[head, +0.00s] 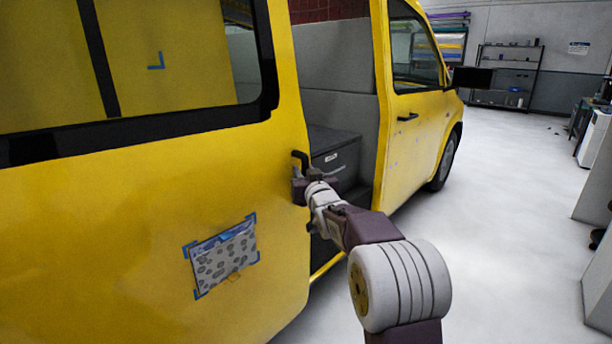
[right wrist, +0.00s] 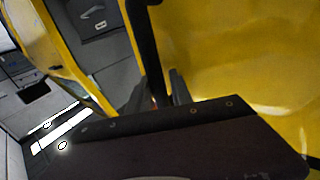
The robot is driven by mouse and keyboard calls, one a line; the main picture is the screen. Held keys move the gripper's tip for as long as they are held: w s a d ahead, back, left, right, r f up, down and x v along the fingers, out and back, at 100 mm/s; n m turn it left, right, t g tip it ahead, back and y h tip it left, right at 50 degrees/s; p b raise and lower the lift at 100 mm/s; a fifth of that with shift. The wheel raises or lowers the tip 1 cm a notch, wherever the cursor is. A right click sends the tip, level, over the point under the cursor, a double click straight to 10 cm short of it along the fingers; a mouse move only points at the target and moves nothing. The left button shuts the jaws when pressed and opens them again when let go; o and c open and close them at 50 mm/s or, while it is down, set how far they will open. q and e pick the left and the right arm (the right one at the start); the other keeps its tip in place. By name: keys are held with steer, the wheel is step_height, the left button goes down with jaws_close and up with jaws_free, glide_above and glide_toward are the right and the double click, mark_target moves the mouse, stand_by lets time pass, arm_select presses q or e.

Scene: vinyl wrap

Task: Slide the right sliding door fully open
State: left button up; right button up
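The yellow right sliding door (head: 150,235) fills the left of the head view and stands partly open. A gap at its front edge shows the van's interior. The black door handle (head: 300,157) sits near that edge. My right gripper (head: 318,172) is at the handle. In the right wrist view, the black handle (right wrist: 146,35) runs down between the two fingers of my right gripper (right wrist: 157,97). Whether they grip it or only stand around it is unclear. The yellow door panel (right wrist: 240,55) is close on the right there. My left gripper is not in view.
The van's front door (head: 410,130) is shut, beyond the opening. A grey box (head: 335,155) stands inside the van. The white floor (head: 500,220) is clear to the right. Shelves (head: 505,75) stand at the back and work furniture lines the right edge.

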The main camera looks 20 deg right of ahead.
steer(key=shift+a, duration=0.2)
steer(key=shift+f, duration=0.1)
steer(key=shift+d, duration=0.1)
steer(key=s+a, duration=0.1)
steer(key=s, duration=0.8)
steer(key=shift+a+p, duration=0.4)
